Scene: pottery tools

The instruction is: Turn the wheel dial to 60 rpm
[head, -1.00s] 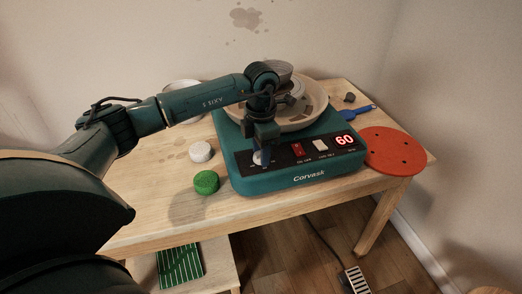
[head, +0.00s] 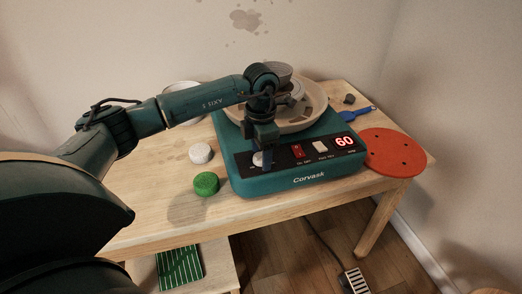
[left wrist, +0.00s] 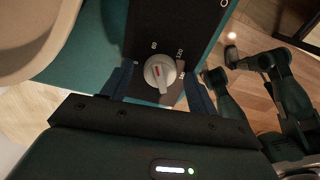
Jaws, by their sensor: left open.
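The teal pottery wheel (head: 290,181) stands on the wooden table, and its red display (head: 344,141) reads 60. Its pale round dial (head: 258,159) is at the left end of the black panel. In the left wrist view the dial (left wrist: 160,71) shows a red mark, with 60 and 120 printed around it. My left gripper (head: 264,160) points down at the dial. In the left wrist view the left gripper (left wrist: 160,88) is open, with one finger on each side of the dial and visible gaps. My right gripper is not seen in the head view.
A green round sponge (head: 206,183) and a white round piece (head: 200,153) lie left of the wheel. A red perforated disc (head: 392,152) lies to the right, with a blue tool (head: 357,113) behind it. A foot pedal (head: 355,280) is on the floor.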

